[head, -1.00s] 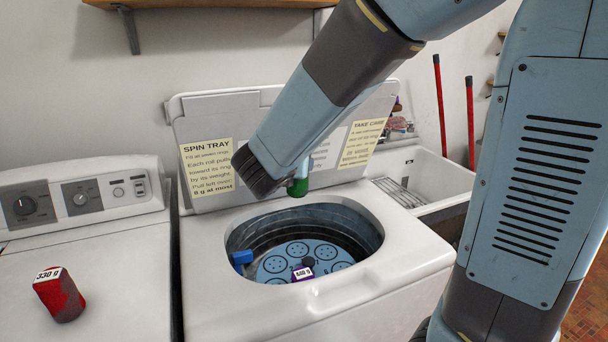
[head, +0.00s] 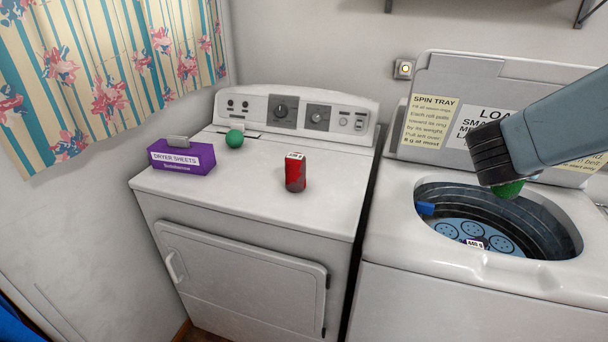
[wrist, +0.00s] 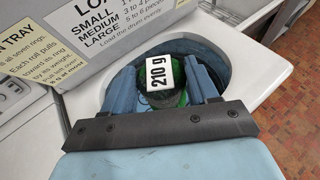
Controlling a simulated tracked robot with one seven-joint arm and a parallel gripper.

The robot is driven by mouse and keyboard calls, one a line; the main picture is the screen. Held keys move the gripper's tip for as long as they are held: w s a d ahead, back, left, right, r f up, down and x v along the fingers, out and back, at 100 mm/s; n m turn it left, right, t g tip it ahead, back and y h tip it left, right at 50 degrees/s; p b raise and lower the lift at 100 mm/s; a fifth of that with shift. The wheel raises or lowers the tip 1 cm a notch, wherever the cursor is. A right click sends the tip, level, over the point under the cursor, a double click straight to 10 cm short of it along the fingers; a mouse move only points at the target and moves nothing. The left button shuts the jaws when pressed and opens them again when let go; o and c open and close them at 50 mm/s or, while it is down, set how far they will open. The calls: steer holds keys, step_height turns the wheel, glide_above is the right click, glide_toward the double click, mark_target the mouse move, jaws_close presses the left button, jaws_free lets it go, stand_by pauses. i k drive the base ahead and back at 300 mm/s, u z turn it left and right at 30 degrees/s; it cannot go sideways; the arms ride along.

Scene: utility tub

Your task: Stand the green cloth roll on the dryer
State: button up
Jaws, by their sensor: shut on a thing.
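The green cloth roll (head: 508,189) shows just under my gripper (head: 497,180), above the washer's open tub. In the wrist view, my gripper (wrist: 166,82) is shut on the green roll (wrist: 150,101), which carries a white label reading 210 g. My arm hides most of the roll in the head view. The white dryer (head: 240,188) stands left of the washer. On its top are a red roll (head: 296,174), upright with a white label, a green ball (head: 234,139) and a purple dryer sheets box (head: 182,158).
The washer (head: 410,255) has a round opening with a blue disc of rings (head: 470,235) inside. A roll labelled 440 g (head: 476,243) and a blue block (head: 426,208) are in the tub. The dryer's front and right top are clear. The washer's raised lid stands behind.

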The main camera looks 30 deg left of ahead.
mark_target(252, 180)
steer(key=z, duration=0.4)
steer(key=k, duration=0.8)
steer(key=z, duration=2.15)
steer(key=i, duration=0.1)
steer(key=u, duration=3.6)
steer(key=i, duration=1)
steer(key=z, duration=0.1)
steer(key=k, duration=0.4)
